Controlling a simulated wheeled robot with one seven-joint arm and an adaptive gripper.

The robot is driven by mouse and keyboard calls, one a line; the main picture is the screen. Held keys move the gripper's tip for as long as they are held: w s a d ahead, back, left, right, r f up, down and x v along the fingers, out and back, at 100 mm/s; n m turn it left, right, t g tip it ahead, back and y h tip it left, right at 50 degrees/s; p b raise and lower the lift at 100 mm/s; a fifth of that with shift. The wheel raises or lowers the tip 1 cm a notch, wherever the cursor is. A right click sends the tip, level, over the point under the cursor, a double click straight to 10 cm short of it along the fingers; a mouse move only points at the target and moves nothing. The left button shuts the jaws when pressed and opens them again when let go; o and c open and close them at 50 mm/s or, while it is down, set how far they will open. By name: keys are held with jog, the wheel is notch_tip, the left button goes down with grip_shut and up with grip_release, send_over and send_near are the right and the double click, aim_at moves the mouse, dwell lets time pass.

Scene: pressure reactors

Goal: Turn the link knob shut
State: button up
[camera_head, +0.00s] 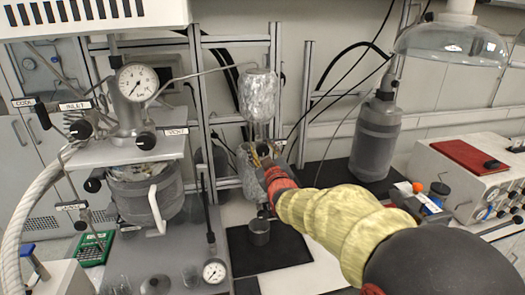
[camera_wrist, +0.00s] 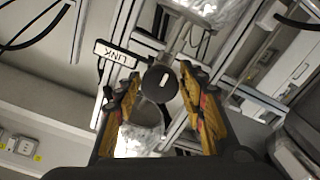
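The link knob (camera_wrist: 158,84) is a round black knob with a short white line on its face. In the wrist view it sits near the middle, beside a white "LINK" label (camera_wrist: 116,54) that appears upside down. My gripper (camera_wrist: 160,78) has its two yellow-and-black fingers apart, one on each side of the knob. A small gap seems to show on both sides; I cannot tell the depth between fingertips and knob. In the head view my gripper (camera_head: 262,156) is at the vertical glass-and-foil column (camera_head: 258,95), and it and my arm hide the knob.
A reactor with a pressure gauge (camera_head: 137,82) and several labelled black knobs stands at the left. A grey bottle (camera_head: 376,138) stands behind my arm. Metal frame bars and hoses run behind the column.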

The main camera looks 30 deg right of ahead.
jog(key=c, duration=0.8)
jog(key=shift+f+m+b, duration=0.1)
jog(key=shift+m+b, duration=0.3)
jog(key=shift+b, duration=0.1)
jog(key=shift+f+m+b, duration=0.1)
jog(key=shift+m+b, duration=0.9)
jog(key=shift+b, duration=0.15)
jog(key=m+b, duration=0.3)
jog(key=m, duration=0.1)
jog(key=shift+b, duration=0.4)
jog(key=m+b, duration=0.2)
jog(key=m, duration=0.3)
jog(key=shift+d+m+b, duration=0.1)
jog(key=shift+m+b, duration=0.25)
jog(key=shift+m, duration=0.05)
jog(key=m+b, duration=0.1)
jog(key=m, duration=0.4)
jog(key=shift+m, duration=0.3)
